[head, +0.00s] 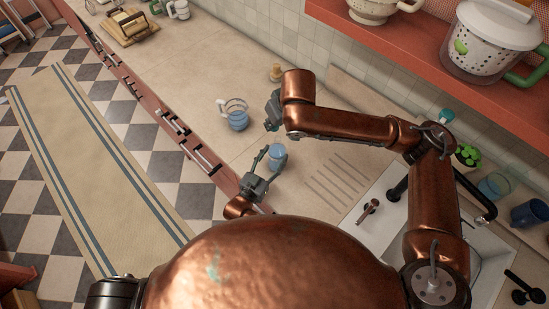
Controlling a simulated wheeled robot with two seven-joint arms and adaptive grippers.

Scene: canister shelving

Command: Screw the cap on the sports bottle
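A small blue bottle-like vessel (277,154) stands on the beige counter (200,70); I take it for the sports bottle. My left gripper (269,161) is at its near side, one dark finger along its left side. Whether the fingers press on it I cannot tell. My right gripper (271,110) hangs above the counter, beyond the blue vessel, with its fingers seen edge-on. A clear and blue vessel with a loop handle (237,116) stands to its left. I cannot make out a cap for certain.
A small tan knobbed object (275,73) stands by the tiled wall. A white sink (382,205) lies to the right. A red shelf (440,65) with a colander and a pot overhangs at upper right.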

